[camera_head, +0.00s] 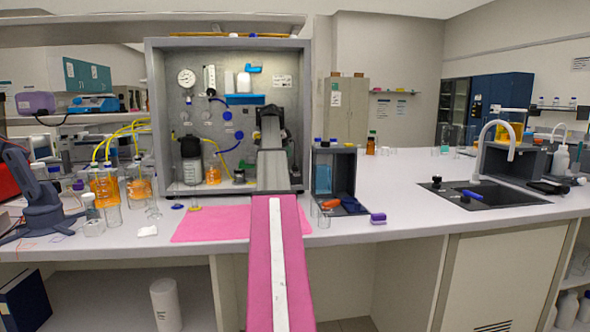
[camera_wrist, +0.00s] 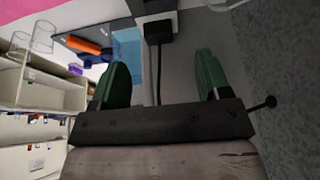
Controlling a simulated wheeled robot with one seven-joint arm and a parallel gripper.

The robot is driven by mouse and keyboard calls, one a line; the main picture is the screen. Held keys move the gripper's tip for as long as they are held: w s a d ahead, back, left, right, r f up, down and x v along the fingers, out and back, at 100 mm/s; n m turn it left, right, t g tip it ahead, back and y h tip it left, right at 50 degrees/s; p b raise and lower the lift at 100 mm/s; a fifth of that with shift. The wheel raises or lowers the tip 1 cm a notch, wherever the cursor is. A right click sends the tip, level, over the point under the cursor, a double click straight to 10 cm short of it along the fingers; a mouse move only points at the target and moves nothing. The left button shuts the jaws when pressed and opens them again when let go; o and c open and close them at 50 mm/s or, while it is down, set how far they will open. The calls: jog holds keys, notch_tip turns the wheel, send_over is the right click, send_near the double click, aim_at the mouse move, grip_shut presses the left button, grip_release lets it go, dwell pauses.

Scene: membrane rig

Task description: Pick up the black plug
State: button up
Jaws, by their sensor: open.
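My gripper (camera_wrist: 162,78) is open in the wrist view, with its two green fingertips apart and nothing held between them. A black block that looks like the black plug (camera_wrist: 159,33) shows beyond the fingertips, roughly in line with the gap. A thin dark cord runs from it between the fingers. The block is apart from both fingertips. In the head view my gripper (camera_head: 270,120) is in front of the right part of the metal rig panel (camera_head: 222,110). My arm and gripper hide that part, and I cannot make out the plug there.
A grey open-fronted box (camera_head: 347,165) stands right of the rig, with a blue-liquid bottle and an orange item. A black-lidded jar (camera_head: 239,176) and a dark bottle (camera_head: 190,160) stand inside the rig. A pink mat (camera_head: 208,224) lies in front.

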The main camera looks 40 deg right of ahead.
aim_at(295, 170)
jog(key=shift+x, duration=3.5)
jog(key=shift+s, duration=0.15)
jog(key=c, duration=1)
